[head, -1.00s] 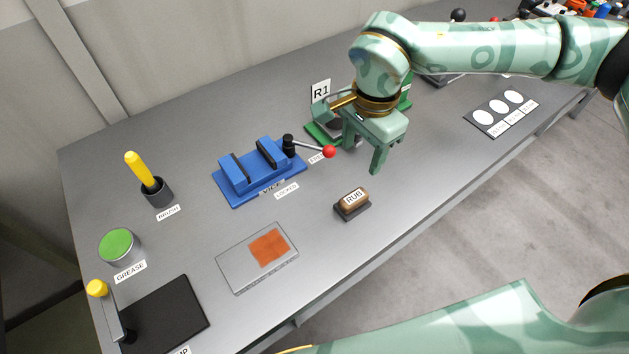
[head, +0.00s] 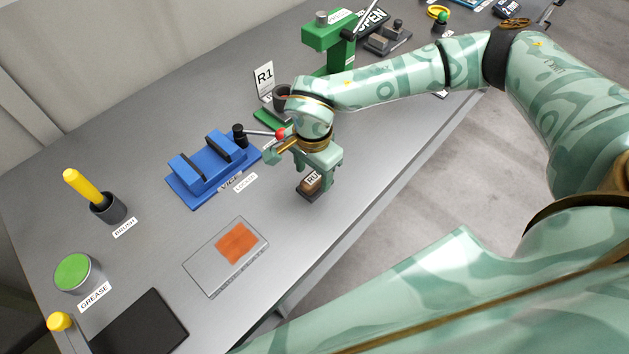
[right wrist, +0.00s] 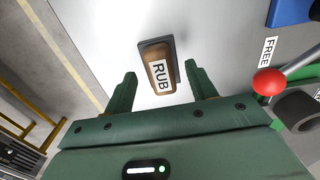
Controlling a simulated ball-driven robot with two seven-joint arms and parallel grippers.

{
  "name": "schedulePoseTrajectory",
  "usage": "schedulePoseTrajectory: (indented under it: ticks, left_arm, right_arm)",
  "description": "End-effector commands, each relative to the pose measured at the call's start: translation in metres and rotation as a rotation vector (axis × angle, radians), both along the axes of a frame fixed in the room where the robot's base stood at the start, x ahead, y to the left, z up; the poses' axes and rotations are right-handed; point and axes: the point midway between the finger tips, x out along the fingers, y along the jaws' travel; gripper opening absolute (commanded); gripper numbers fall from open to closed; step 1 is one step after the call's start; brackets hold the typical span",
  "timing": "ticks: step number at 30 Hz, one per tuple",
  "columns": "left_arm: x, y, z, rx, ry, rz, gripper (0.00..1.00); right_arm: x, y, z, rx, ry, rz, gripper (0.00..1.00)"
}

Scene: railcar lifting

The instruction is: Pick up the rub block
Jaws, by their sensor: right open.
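The rub block (head: 309,185) is a small brown block with a white "RUB" label, sitting on a dark holder (head: 313,197) near the table's front edge. In the right wrist view the rub block (right wrist: 159,72) lies ahead of and between the fingers, with the dark base around it. My right gripper (head: 318,180) is just above and around the block in the head view, partly hiding it. In the right wrist view my right gripper (right wrist: 166,86) is open, its fingers apart from the block on both sides. My left gripper is not in view.
A clear plate with an orange patch (head: 237,243) lies nearer the front left. A green press (head: 328,45) stands behind. The table's front edge is close.

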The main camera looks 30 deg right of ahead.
Motion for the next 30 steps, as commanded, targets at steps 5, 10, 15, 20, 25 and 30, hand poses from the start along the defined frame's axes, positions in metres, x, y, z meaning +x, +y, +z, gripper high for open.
schedulePoseTrajectory:
  ticks: [5, 10, 15, 20, 25, 30]
  left_arm:
    - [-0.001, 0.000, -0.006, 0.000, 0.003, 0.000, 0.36]
    - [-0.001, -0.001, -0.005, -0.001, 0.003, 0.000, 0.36]
    - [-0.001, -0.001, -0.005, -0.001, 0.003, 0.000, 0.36]
    - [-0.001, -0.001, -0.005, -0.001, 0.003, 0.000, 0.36]
    - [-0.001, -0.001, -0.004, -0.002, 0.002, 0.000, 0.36]
    - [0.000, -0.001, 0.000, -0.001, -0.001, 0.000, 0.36]
  right_arm:
    - [0.000, 0.000, -0.026, -0.001, 0.002, 0.000, 0.56]
    - [0.000, 0.000, -0.025, 0.000, 0.000, 0.001, 0.56]
    - [0.000, 0.000, -0.025, 0.000, 0.000, 0.001, 0.20]
    - [0.000, 0.000, -0.025, 0.000, 0.000, 0.001, 0.20]
    - [0.001, 0.000, -0.022, 0.000, -0.001, 0.000, 0.20]
    - [0.001, 0.000, -0.004, 0.001, -0.003, 0.001, 0.20]
